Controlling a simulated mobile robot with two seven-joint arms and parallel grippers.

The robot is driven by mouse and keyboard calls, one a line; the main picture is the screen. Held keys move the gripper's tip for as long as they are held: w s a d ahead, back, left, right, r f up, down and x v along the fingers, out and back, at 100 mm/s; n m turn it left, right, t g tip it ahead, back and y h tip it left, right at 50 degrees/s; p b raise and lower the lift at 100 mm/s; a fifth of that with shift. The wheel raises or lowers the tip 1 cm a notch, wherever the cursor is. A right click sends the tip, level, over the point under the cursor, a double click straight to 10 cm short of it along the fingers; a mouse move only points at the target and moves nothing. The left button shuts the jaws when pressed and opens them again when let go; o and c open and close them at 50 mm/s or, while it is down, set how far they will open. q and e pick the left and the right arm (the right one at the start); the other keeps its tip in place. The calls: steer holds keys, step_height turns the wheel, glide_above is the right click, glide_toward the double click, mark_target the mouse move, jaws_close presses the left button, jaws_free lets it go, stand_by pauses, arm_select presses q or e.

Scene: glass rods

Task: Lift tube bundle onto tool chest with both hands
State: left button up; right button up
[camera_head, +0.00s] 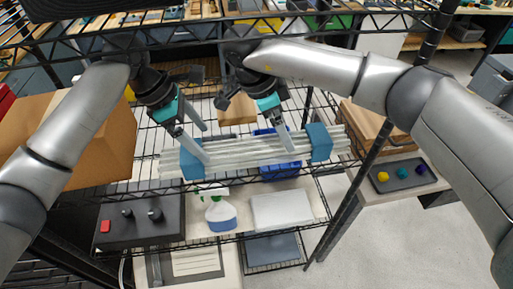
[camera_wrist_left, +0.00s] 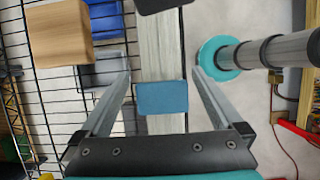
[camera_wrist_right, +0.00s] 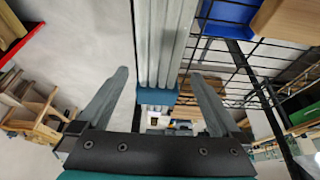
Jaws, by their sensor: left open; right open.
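The tube bundle (camera_head: 245,158) is a sheaf of pale, clear rods lying across the wire shelf, with a blue band (camera_head: 191,165) near its left end and another blue band (camera_head: 319,143) near its right. My left gripper (camera_head: 204,145) is open at the left band; in the left wrist view the bundle (camera_wrist_left: 160,50) and band (camera_wrist_left: 162,98) show between its spread fingers. My right gripper (camera_head: 296,138) is open over the bundle's right part; in the right wrist view the bundle (camera_wrist_right: 165,40) runs between its fingers. Contact cannot be told. I cannot identify a tool chest.
A cardboard box (camera_head: 105,135) stands left on the wire shelf. A wooden block (camera_head: 237,112) and a blue bin (camera_head: 280,170) are close to the bundle. A spray bottle (camera_head: 220,213) and a black box with a red button (camera_head: 140,225) are on the shelf below.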

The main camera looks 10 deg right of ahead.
mark_target(212, 149)
arm_select(q)
steer(key=x, duration=0.7)
arm_select(e)
steer(key=x, duration=0.7)
steer(key=shift+d, duration=0.1)
arm_select(q)
jaws_close()
arm_select(e)
jaws_close()
arm_select(q)
steer(key=shift+r, duration=0.1)
arm_select(e)
steer(key=shift+r, duration=0.1)
